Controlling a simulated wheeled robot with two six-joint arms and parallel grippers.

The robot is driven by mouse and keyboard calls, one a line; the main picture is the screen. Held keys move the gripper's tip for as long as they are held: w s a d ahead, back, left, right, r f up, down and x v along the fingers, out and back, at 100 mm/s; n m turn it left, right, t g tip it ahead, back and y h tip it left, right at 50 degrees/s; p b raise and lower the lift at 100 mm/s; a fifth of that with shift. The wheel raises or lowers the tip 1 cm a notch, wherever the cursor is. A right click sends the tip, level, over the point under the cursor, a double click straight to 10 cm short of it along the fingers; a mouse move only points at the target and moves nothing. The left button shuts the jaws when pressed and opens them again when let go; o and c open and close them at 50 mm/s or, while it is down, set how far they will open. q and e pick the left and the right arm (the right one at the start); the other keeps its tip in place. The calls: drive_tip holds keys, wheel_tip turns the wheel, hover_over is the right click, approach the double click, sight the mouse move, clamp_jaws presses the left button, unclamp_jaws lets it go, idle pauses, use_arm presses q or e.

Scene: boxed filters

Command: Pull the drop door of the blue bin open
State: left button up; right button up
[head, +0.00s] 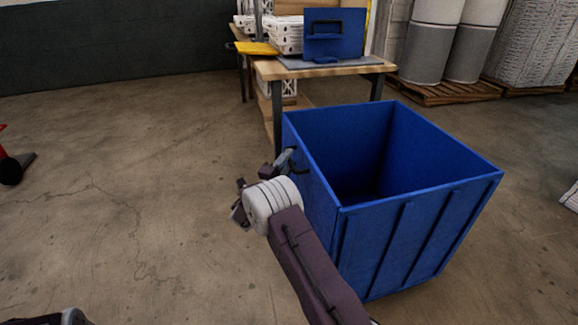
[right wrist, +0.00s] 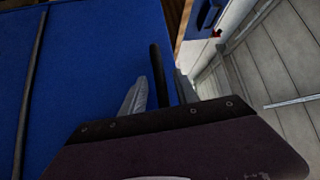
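The blue bin (head: 430,240) stands on the floor at the right of the head view, open at the top and empty as far as I see. Its left side, the drop door (head: 313,190), is upright and closed, with a dark bar handle (head: 300,170) near its upper part. My right gripper (head: 283,160) is at this handle. In the right wrist view the dark handle (right wrist: 159,75) stands between the two grey fingers of my right gripper (right wrist: 160,85), which are apart with narrow gaps beside it. My left gripper is out of view.
A workbench (head: 350,69) behind the bin carries a blue panel with a handle (head: 335,40), white boxes (head: 285,35) and a yellow item (head: 257,48). Pallets (head: 450,92) with drums stand at the back right.

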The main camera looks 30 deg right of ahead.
drive_tip(key=shift+w+d+r, duration=0.1)
drive_tip(key=shift+w+d, duration=0.1)
drive_tip(key=shift+d, duration=0.15)
drive_tip(key=shift+c, duration=0.4)
clamp_jaws()
idle(0.9)
